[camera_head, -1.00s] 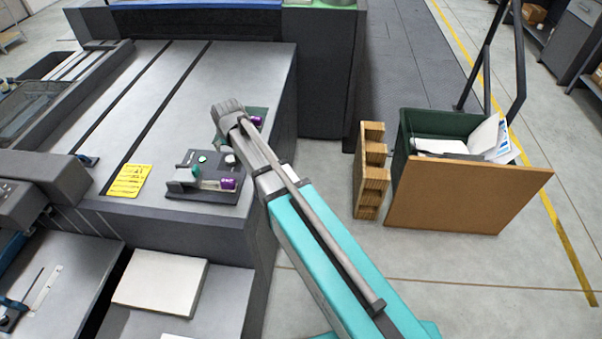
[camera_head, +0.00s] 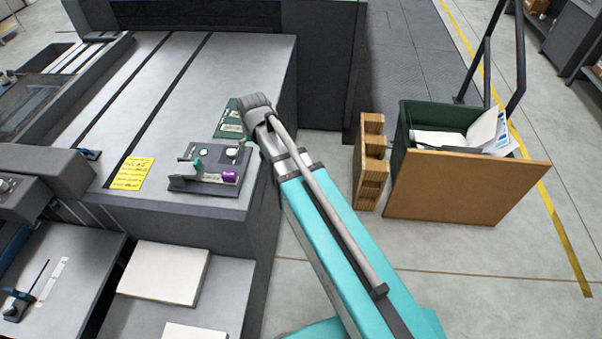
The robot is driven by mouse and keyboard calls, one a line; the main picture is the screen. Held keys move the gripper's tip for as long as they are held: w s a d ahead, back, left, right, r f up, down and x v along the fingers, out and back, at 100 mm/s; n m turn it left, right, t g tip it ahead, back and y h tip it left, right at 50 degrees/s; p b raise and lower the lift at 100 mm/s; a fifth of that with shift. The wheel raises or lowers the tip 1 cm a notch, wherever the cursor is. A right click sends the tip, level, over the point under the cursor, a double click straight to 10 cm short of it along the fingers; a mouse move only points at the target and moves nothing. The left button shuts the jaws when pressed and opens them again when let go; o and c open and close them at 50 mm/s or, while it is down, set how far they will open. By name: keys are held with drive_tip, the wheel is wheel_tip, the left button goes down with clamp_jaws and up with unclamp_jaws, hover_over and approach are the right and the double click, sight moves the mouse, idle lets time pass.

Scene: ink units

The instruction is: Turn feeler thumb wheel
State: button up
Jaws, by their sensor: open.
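A small dark unit (camera_head: 205,186) sits near the front right corner of the grey machine top. A purple wheel-like part (camera_head: 230,177) is at its front right; it may be the feeler thumb wheel, but no label is readable. The unit also has a green button (camera_head: 203,153), a pale round knob (camera_head: 232,152) and a small teal part (camera_head: 196,165). My arm, turquoise and grey, reaches in from the lower right, and its grey end joint shows behind and right of the unit. No fingers show, so my gripper is not in view.
A green mat (camera_head: 222,131) with pale items lies behind the unit, partly hidden by my arm. A yellow note (camera_head: 131,173) lies left. White paper stacks (camera_head: 165,272) lie on a lower shelf. A wooden pallet (camera_head: 369,165) and green bin (camera_head: 417,116) stand right on the floor.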

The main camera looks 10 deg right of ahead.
drive_tip(key=s+d+f+m+g+b, duration=0.1)
drive_tip(key=s+d+f+g+b, duration=0.1)
drive_tip(key=s+d, duration=1)
drive_tip(key=shift+s+f+g, duration=0.15)
drive_tip(key=shift+f+g, duration=0.15)
drive_tip(key=shift+f, duration=0.2)
idle(2.2)
